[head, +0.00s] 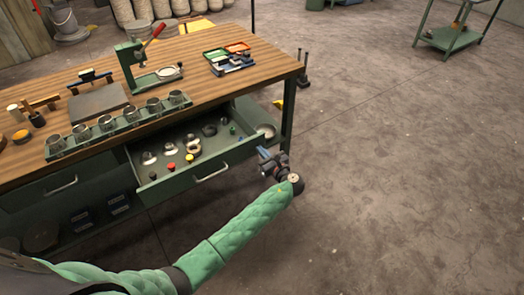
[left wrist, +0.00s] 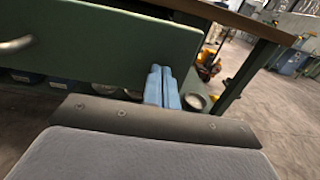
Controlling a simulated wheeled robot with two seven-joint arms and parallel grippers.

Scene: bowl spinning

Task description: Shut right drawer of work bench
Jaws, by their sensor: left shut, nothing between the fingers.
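The green work bench (head: 262,60) has a wooden top. Its right drawer (head: 180,187) is pulled out, with several small metal parts and red, yellow and black knobs inside. The drawer's handle (head: 211,173) is on its front. My left gripper (head: 268,158) is shut and empty at the right end of the drawer front. In the left wrist view its blue fingers (left wrist: 162,88) are together, close to the right edge of the green drawer front (left wrist: 95,45); I cannot tell whether they touch it. My right gripper is not in view.
The left drawer (head: 60,185) looks shut. Metal cups in a rack (head: 118,126), a green press (head: 130,65) and small trays (head: 228,55) stand on the bench top. A bench leg (head: 288,110) is just behind my left gripper. The floor to the right is open.

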